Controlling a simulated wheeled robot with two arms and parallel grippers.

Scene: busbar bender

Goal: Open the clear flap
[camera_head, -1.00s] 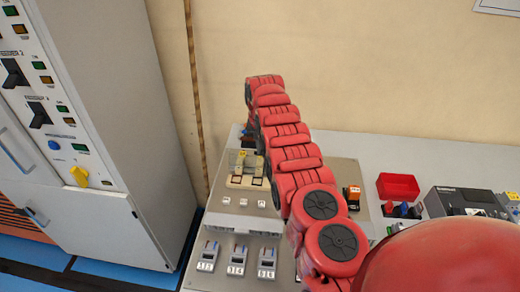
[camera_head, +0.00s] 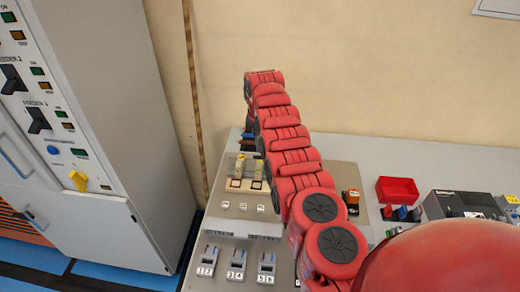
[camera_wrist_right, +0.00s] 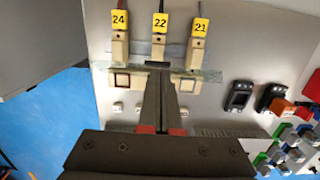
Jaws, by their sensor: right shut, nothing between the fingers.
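Terminals with yellow number tags stand on the sloped grey panel (camera_head: 222,190), and show closely in the right wrist view as tags 24 (camera_wrist_right: 120,22), 22 (camera_wrist_right: 160,24) and 21 (camera_wrist_right: 199,28). A thin see-through strip, apparently the clear flap (camera_wrist_right: 207,75), crosses the lower part of the terminals. My right gripper (camera_wrist_right: 158,68) is shut and empty, its tips at the strip beside the middle terminal; contact is unclear. In the head view my right gripper (camera_head: 247,142) is mostly hidden behind my red arm. My left gripper is not in view.
Black switches (camera_wrist_right: 240,96) sit right of the terminals. A red bin (camera_head: 397,190) and a dark device (camera_head: 462,204) stand on the bench at right. A grey cabinet (camera_head: 110,110) stands at left. Numbered switches (camera_head: 237,262) line the panel front.

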